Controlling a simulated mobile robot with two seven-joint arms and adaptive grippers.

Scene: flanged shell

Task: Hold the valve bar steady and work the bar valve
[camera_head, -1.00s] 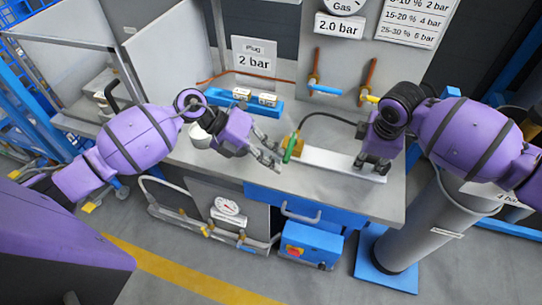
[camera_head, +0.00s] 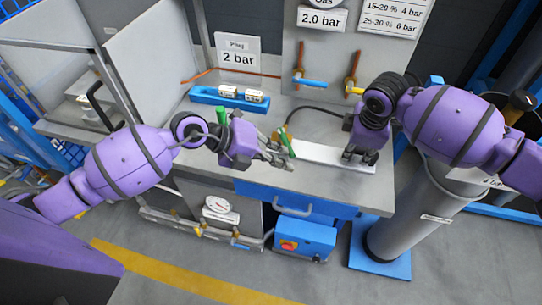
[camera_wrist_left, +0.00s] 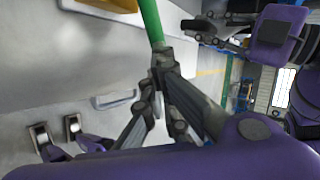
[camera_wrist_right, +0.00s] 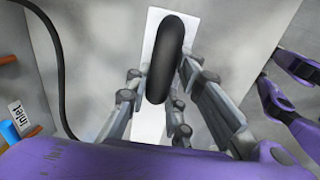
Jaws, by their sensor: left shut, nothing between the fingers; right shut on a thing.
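The valve bar (camera_head: 325,155) is a white bar lying along the bench. A brass valve body (camera_head: 279,133) with a green lever (camera_head: 286,143) is at its left end. My left gripper (camera_head: 286,161) is shut and empty, with its tips at the lever's near end. In the left wrist view the tips (camera_wrist_left: 160,62) meet the end of the green lever (camera_wrist_left: 151,22) and appear to touch it. My right gripper (camera_head: 360,158) is over the bar's right end. In the right wrist view its fingers (camera_wrist_right: 163,88) are shut around a black rounded grip (camera_wrist_right: 166,55) above the white bar (camera_wrist_right: 150,125).
A black hose (camera_head: 318,108) runs from the valve along the bench (camera_head: 225,172). A blue holder (camera_head: 228,99) and a "2 bar" sign (camera_head: 238,58) stand behind. Pipes with blue (camera_head: 309,83) and yellow handles are on the back panel. A green piece (camera_head: 222,119) shows beside my left gripper.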

